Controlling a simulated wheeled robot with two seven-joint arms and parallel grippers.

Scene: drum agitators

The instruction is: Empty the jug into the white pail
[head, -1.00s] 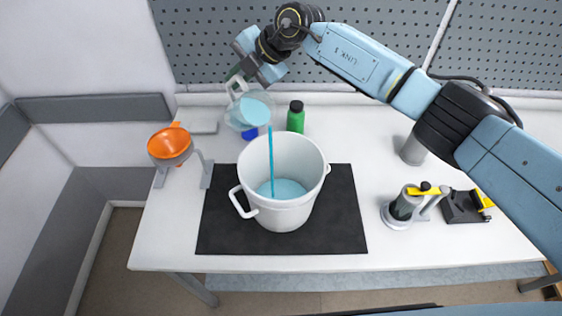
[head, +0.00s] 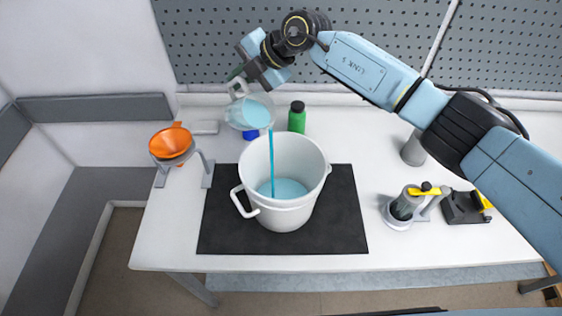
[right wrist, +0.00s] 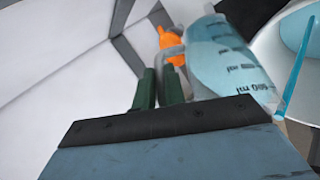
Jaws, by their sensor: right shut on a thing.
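The white pail (head: 283,208) stands upright on a black mat, with blue liquid in its bottom. The clear jug (head: 252,112) is tilted above the pail's back-left rim and still holds blue liquid. A thin blue stream (head: 271,160) falls from it into the pail. My right gripper (head: 237,80) is shut on the jug's handle and holds the jug in the air. In the right wrist view the green fingers (right wrist: 158,90) are close beside the jug (right wrist: 225,62), whose dark volume marks show. My left gripper is not in view.
A green bottle (head: 297,118) stands just behind the pail. An orange funnel (head: 171,143) sits in a grey stand at left. A grey device with a yellow handle (head: 408,206) and a black holder (head: 464,207) stand at right. The black mat (head: 225,232) lies under the pail.

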